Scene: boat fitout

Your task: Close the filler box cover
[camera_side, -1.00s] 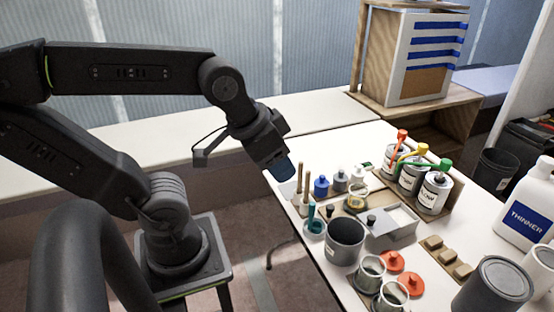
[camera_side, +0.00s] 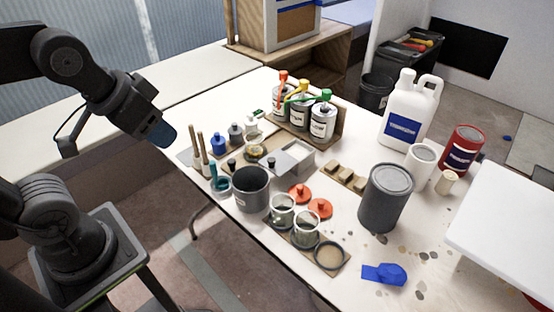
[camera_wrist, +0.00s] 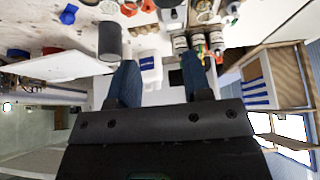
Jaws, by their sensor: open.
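The filler box (camera_side: 300,161) is a small pale grey box near the middle of the table. Part of its pale interior shows from above, so it looks at least partly open. A flat grey piece with a dark knob (camera_side: 271,162) is at its left side and looks like its cover; I cannot tell exactly how it sits on the box. My gripper (camera_side: 165,137) is open and empty in the air at the table's left edge, well apart from the box. Its two blue fingers (camera_wrist: 160,78) are spread in the wrist view.
A dark grey cup (camera_side: 250,190) stands just in front of the box. Several small bottles and upright brushes (camera_side: 204,150) stand on its left. Three cans with coloured spouts (camera_side: 298,112) stand behind it. Wooden blocks (camera_side: 345,177) and red lids (camera_side: 300,192) lie nearby.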

